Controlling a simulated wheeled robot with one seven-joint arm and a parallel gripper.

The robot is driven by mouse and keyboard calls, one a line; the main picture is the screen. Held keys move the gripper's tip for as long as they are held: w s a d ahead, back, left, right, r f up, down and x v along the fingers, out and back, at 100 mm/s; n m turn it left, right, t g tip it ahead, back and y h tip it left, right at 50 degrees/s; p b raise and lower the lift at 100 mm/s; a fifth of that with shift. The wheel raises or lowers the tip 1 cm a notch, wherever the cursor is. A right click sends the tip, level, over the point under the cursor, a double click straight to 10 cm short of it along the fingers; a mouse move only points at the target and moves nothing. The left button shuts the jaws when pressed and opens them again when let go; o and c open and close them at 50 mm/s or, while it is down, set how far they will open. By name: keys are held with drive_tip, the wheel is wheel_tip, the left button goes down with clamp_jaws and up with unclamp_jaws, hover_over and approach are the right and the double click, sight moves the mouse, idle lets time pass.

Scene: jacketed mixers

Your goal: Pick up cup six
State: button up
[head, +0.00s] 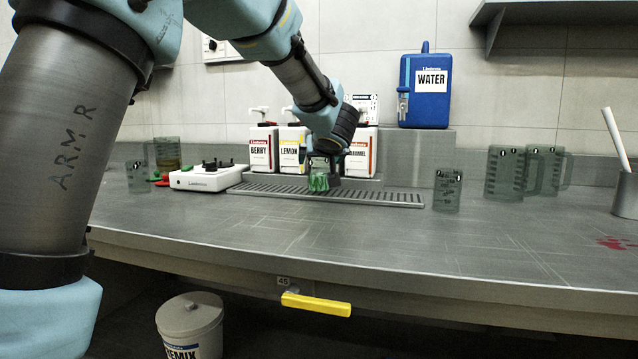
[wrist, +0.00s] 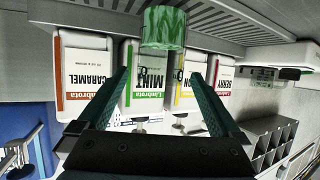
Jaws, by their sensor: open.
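A small clear cup with green contents (head: 318,182) stands on the drip grate below and in front of my gripper (head: 322,158). In the wrist view, which is upside down, the green part of this cup (wrist: 163,27) shows beyond the fingertips, apart from them. My gripper (wrist: 160,76) is open and empty, with its fingers to either side of the cup's line. Other small grey cups stand at the right (head: 447,190) and at the far left (head: 137,177). I cannot read a number on any cup, so I cannot tell which is six.
Syrup dispensers, including berry (head: 263,150) and lemon (head: 293,150), stand behind the grate (head: 390,197). A white device (head: 207,178) is left of it. Larger jugs (head: 505,173) and a blue water container (head: 424,105) stand to the right. The counter's front is clear.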

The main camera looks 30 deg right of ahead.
drive_tip(key=shift+x, duration=1.5)
drive_tip(key=shift+c, duration=0.2)
drive_tip(key=c, duration=1.5)
drive_tip(key=shift+c, duration=0.2)
drive_tip(key=shift+r, duration=0.15)
clamp_jaws()
